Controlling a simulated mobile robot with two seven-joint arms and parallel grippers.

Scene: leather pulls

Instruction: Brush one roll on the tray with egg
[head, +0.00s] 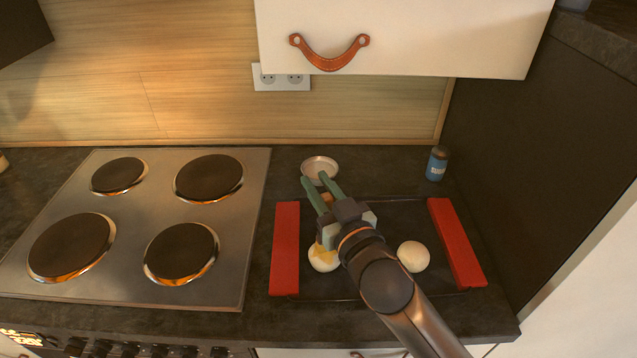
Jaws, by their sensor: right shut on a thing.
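The dark tray (405,290) lies on the counter between two red strips. A pale round roll (323,260) is on its left side, with a yellowish patch at its upper edge that could be egg or bristles. A second roll (413,256) is plain, on the right side. My right gripper (318,186) reaches over the tray from the lower right, shut on a tan thing (327,198), likely the brush; the gripper hides most of it. Whether it touches the left roll is unclear. A small white bowl (319,164) stands just beyond the fingertips. My left gripper is out of view.
A stove (140,225) with several burners is to the left. The red strips (285,250) (455,240) flank the tray. A blue jar (437,164) stands at the back right, before a dark side wall. A cabinet (420,35) overhangs the back.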

